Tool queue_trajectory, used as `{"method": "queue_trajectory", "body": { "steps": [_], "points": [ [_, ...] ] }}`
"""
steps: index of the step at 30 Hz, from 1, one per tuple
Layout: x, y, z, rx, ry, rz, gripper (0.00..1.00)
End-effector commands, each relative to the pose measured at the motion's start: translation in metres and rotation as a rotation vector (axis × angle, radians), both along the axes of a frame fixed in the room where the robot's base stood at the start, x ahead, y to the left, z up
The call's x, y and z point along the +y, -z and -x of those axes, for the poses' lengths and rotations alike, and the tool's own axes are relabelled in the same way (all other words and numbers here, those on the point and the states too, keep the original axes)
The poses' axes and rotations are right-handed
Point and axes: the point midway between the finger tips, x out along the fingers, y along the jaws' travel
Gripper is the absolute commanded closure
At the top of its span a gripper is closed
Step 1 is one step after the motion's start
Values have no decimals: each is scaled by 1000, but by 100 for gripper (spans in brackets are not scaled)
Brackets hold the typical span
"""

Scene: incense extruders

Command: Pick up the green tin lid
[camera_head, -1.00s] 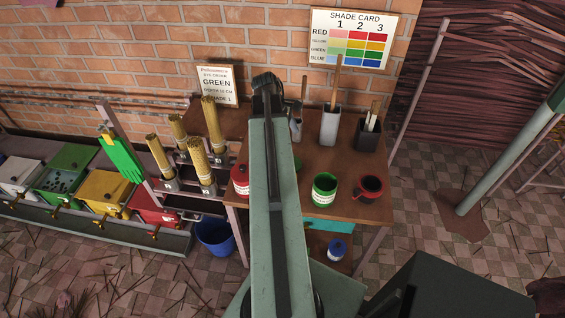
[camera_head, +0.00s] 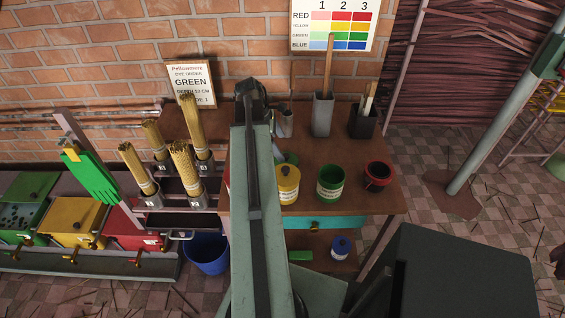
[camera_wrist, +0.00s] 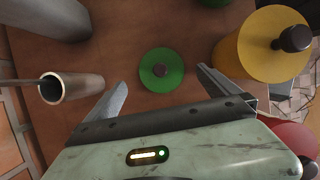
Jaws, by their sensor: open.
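The green tin lid (camera_wrist: 162,81) is a round green disc with a dark knob, lying flat on the brown table in the wrist view. My gripper (camera_wrist: 162,76) is open, with one finger on each side of the lid in the picture. Nothing is between the fingers except the view of the lid; whether they are at its height I cannot tell. In the head view my arm hides most of that spot, and a bit of green (camera_head: 291,158) shows beside it. The green tin (camera_head: 331,186) stands open on the table, right of the yellow tin.
The yellow tin (camera_wrist: 262,46) with a dark knob stands right of the lid. A red tin (camera_wrist: 291,139) is at lower right, and a metal tube (camera_wrist: 72,87) is at left. An open red tin (camera_head: 378,177) stands near the table's right edge. Grey and black holders stand behind.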

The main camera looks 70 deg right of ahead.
Motion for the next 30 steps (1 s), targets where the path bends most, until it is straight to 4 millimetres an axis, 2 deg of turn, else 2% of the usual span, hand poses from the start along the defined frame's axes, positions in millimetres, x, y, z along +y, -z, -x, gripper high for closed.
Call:
{"method": "queue_trajectory", "body": {
  "steps": [1, 3, 8, 11, 18, 26, 29, 30],
  "points": [
    [0, 11, 1, 0, -1, 1, 0],
    [-1, 20, 3, 0, -3, 0, 0],
    [-1, 21, 4, 0, -7, 0, 0],
    [-1, 30, 6, 0, -8, 0, 0],
    [-6, 68, 20, 0, -9, 1, 0],
    [-7, 66, 22, 0, -10, 1, 0],
    [-7, 66, 22, 0, -10, 1, 25],
    [-7, 66, 22, 0, -10, 1, 36]
  ]
}}
